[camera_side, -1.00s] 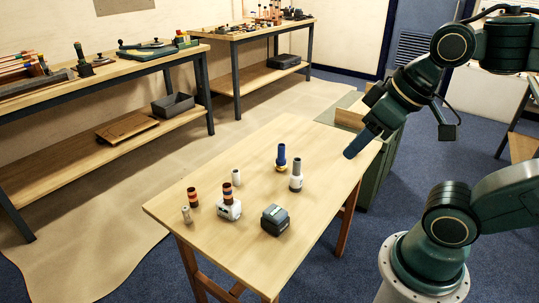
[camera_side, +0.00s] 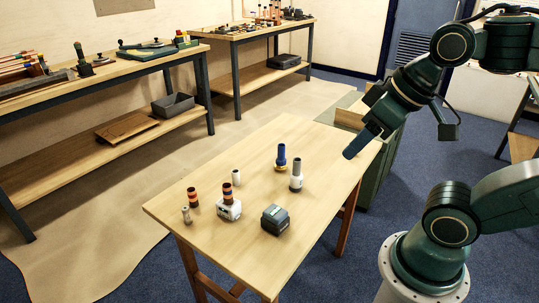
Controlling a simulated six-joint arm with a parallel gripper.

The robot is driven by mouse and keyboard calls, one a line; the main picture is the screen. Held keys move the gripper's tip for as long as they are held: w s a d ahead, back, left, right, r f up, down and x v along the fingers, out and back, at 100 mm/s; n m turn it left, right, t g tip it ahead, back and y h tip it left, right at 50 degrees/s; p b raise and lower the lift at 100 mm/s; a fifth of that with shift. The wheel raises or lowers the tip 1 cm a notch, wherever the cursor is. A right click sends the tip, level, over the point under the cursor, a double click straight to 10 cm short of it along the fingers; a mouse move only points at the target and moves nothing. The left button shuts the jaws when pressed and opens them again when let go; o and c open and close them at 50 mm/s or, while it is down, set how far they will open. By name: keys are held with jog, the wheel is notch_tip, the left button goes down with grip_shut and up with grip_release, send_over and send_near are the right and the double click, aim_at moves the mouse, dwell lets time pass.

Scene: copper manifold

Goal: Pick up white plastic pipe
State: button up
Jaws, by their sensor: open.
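A small white pipe (camera_side: 236,177) stands upright on the wooden table (camera_side: 260,262), behind a white block with a striped copper and dark piece on it. It looks like the white plastic pipe. My gripper (camera_side: 357,147) is up at the table's far right corner, well to the right of the pipe. It is open, with nothing seen in it. Its fingers appear as one blue-green shape from this side, and the gap between them is hidden.
Near the pipe stand a striped copper piece (camera_side: 193,197), a small beige fitting (camera_side: 186,215), a white block (camera_side: 229,211), a dark grey box (camera_side: 275,219), a grey-white fitting (camera_side: 296,175) and a blue piece on a yellow base (camera_side: 281,157).

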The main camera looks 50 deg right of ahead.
jog(key=shift+w+r, duration=0.1)
jog(key=w+d+m+g+y, duration=0.3)
jog(key=w+m, duration=0.9)
jog(key=w, duration=1.4)
jog(key=w+d+f+m, duration=0.5)
jog(key=w+d+f, duration=0.1)
jog(key=f, duration=0.4)
jog(key=w+d+f+m+y, duration=0.1)
jog(key=w+d+f+m, duration=0.5)
jog(key=f, duration=0.5)
jog(key=shift+w+d+f+g, duration=0.2)
jog(key=shift+w+g, duration=0.2)
jog(key=shift+w, duration=0.4)
jog(key=shift+f, duration=0.1)
